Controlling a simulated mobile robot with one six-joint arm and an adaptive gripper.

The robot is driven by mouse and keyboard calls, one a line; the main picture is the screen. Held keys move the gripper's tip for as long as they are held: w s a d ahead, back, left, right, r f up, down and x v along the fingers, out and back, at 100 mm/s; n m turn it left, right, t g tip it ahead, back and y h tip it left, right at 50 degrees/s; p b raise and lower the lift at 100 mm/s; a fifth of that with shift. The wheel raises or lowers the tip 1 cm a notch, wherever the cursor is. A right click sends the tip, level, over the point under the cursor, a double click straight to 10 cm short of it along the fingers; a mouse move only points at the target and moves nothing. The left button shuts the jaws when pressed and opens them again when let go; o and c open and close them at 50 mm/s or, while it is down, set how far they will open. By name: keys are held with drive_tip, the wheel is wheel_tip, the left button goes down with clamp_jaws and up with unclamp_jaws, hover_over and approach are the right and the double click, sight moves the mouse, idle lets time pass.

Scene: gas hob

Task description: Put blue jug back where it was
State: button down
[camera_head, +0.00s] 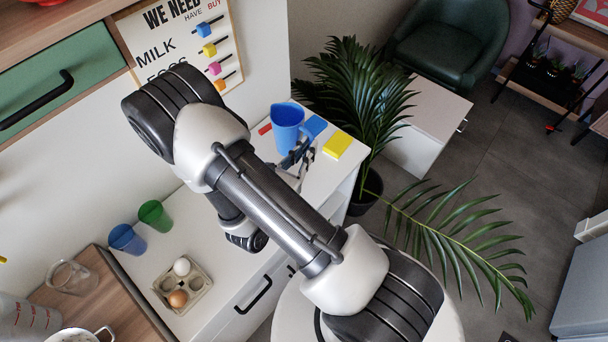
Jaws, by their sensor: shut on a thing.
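The blue jug (287,129) stands upright at the far end of the white counter, near the wall, in the head view. My gripper (299,155) is at the jug's near right side and is shut on it, seemingly at the handle side. The fingertips are small and partly hidden against the jug. I cannot tell whether the jug's base touches the counter.
A blue sponge-like item (315,126), a yellow block (338,146) and a red item (265,129) lie near the jug. Blue (127,240) and green (155,216) cups and an egg tray (183,285) stand nearer. A plant (354,100) borders the counter's far end.

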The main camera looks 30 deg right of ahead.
wheel_tip(320, 180, down, 11)
drive_tip(key=b, duration=0.3)
drive_tip(key=shift+f, duration=0.2)
drive_tip(key=shift+r, duration=0.1)
drive_tip(key=c, duration=2.1)
unclamp_jaws()
drive_tip(key=shift+f, duration=0.25)
drive_tip(key=shift+c, duration=0.2)
drive_tip(key=o, duration=0.5)
drive_tip(key=shift+c, duration=0.2)
